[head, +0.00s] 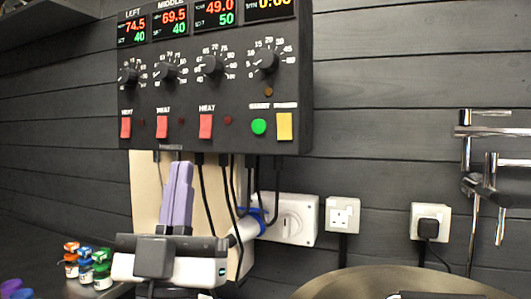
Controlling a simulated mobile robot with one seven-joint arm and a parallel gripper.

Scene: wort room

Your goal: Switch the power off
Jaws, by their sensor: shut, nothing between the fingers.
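The black control panel (215,90) hangs on the wall, with lit displays along its top. A yellow switch (284,126) is at its lower right, beside a round green lit button (259,126); the small labels above them are blurred. Three red rocker switches sit further left, the nearest to the green button being one (206,126) under a HEAT label. My gripper (180,170) points up just below the panel's lower edge, left of the yellow switch. Its lavender fingers are together and empty. Whether they touch the panel I cannot tell.
A white wall box with a round knob (292,222) and two sockets (343,214) (430,221) are below right; the right one holds a black plug. Black cables hang under the panel. A round metal lid (400,282), chrome pipes (486,170) and small jars (102,275) stand nearby.

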